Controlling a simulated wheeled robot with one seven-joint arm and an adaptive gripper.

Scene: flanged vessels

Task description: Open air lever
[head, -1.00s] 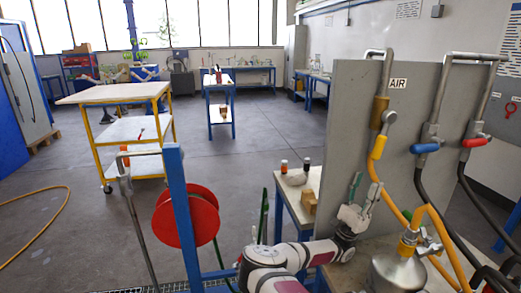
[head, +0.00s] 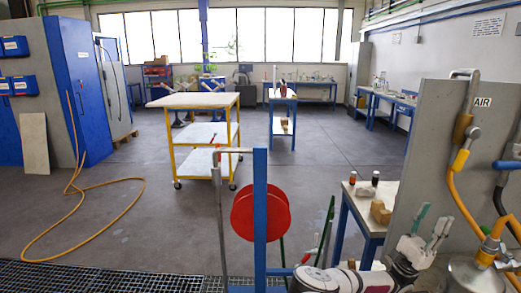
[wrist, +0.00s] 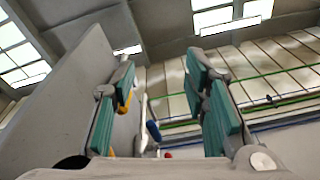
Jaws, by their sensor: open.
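The air lever, with a yellow handle (head: 460,158), hangs on a brass valve under a bent grey pipe beside the AIR label (head: 482,103) on the grey panel (head: 430,120). It points down and slightly left. My gripper (head: 431,225) is open and empty, with teal finger pads pointing up. In the head view it is below and left of the lever. The wrist view looks up between the open fingers (wrist: 163,80). A bit of yellow (wrist: 127,100) shows by the left finger, mostly hidden.
A blue lever (head: 507,165) is right of the air lever; it also shows in the wrist view (wrist: 153,131), with a red one (wrist: 167,155). A metal vessel (head: 478,276) with yellow hoses stands below. A small table (head: 362,212) and red reel (head: 250,212) are left.

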